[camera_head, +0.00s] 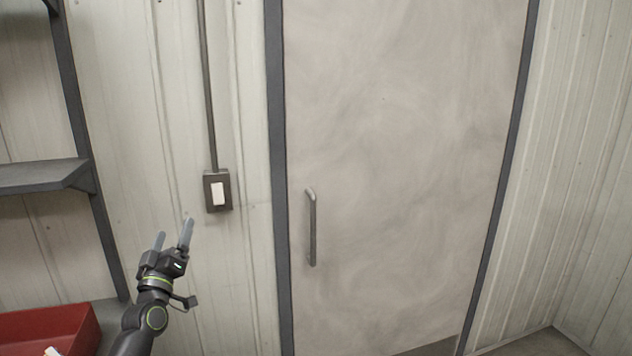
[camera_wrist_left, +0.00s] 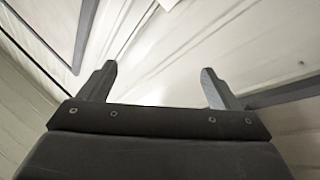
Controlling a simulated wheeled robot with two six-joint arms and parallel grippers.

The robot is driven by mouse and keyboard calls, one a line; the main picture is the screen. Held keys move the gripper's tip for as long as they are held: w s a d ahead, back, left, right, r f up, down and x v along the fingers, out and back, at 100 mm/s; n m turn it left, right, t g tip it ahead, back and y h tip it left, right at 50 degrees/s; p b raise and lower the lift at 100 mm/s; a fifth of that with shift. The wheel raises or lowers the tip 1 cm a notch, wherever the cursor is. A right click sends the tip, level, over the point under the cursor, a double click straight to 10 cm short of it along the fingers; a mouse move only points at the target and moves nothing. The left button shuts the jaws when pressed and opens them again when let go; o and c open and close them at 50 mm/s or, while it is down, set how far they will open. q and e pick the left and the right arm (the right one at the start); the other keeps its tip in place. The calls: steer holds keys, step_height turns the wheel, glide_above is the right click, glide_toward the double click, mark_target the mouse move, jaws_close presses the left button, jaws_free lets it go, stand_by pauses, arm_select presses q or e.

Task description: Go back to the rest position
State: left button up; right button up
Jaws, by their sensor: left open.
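My left gripper (camera_head: 173,236) is raised in front of the ribbed wall, below and to the left of a light switch (camera_head: 218,194) in the head view. Its two fingers are apart with nothing between them. In the left wrist view the open fingers of the gripper (camera_wrist_left: 160,88) point toward the pale wall, and the gap is empty. The switch has a white rocker on a dark box with a conduit running up. My right gripper is not in the head view.
A closed grey door (camera_head: 400,150) with a vertical handle (camera_head: 312,228) stands right of the switch. A dark shelf (camera_head: 40,176) is on the left wall side. A red bin (camera_head: 50,328) sits at the lower left, close to my left arm.

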arm_select(q)
steer(key=s+a+f+m+g+b, duration=0.1)
steer(key=s+f+m+g+b, duration=0.25)
steer(key=f, duration=1.25)
steer(key=s+a+f+m+g+p, duration=0.15)
steer(key=f+m+g, duration=0.4)
steer(key=f, duration=1.15)
steer(key=s+f+g+y+b, duration=0.1)
steer(key=s+f, duration=0.4)
steer(key=f, duration=0.3)
steer(key=s+f+g+b, duration=0.2)
steer(key=s+f, duration=0.3)
steer(key=f, duration=0.3)
steer(key=s+f+n+g+b, duration=0.25)
steer(key=s+f+g, duration=0.25)
steer(key=s+f, duration=1.8)
steer(key=s+d+f+g, duration=0.1)
steer(key=s+f, duration=0.1)
steer(key=s, duration=0.7)
steer(key=s+d+f+g+b, duration=0.1)
steer(key=s+d+f+g, duration=0.1)
steer(key=s, duration=0.7)
steer(key=s+d+f+g+b, duration=0.1)
steer(key=s+f, duration=0.3)
steer(key=s, duration=0.5)
steer(key=shift+s+d+g, duration=0.25)
steer(key=shift+d+g, duration=0.25)
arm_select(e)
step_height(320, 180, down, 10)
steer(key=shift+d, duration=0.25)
